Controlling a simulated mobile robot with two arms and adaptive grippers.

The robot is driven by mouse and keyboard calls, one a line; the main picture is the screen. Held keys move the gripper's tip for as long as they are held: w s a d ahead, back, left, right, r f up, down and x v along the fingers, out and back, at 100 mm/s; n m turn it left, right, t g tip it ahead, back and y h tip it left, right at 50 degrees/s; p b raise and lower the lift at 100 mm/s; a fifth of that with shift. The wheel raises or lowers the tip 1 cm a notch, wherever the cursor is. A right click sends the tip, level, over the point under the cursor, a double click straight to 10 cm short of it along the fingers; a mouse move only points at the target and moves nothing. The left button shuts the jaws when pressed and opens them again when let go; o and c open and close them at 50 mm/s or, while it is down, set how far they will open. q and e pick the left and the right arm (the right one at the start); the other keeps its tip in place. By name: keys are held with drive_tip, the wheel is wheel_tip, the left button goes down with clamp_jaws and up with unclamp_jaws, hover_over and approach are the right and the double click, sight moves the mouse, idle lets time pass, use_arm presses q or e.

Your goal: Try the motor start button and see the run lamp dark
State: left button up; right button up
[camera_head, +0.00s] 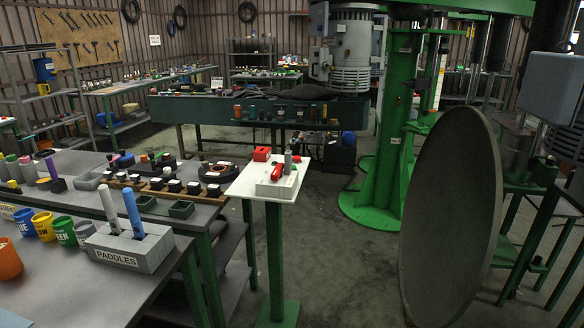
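I cannot pick out a motor start button or a run lamp for certain. A grey ribbed motor (352,52) stands upright beside the green machine column (397,120) at the back centre. A green pedestal with a white top (246,188) stands in the middle. On it are a small red block (262,154), a pale box (282,187) with a red part (277,172) on it, and a small grey upright piece (288,160). They are too small to read. A plain grey box (551,88) is at the upper right. Neither gripper is in view.
A large grey disc (450,220) stands on edge at the front right, hiding part of the floor and machine. The left bench holds a grey "PADDLES" block (130,247), coloured cups (64,231) and small parts. Bare floor (335,250) lies between pedestal and disc.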

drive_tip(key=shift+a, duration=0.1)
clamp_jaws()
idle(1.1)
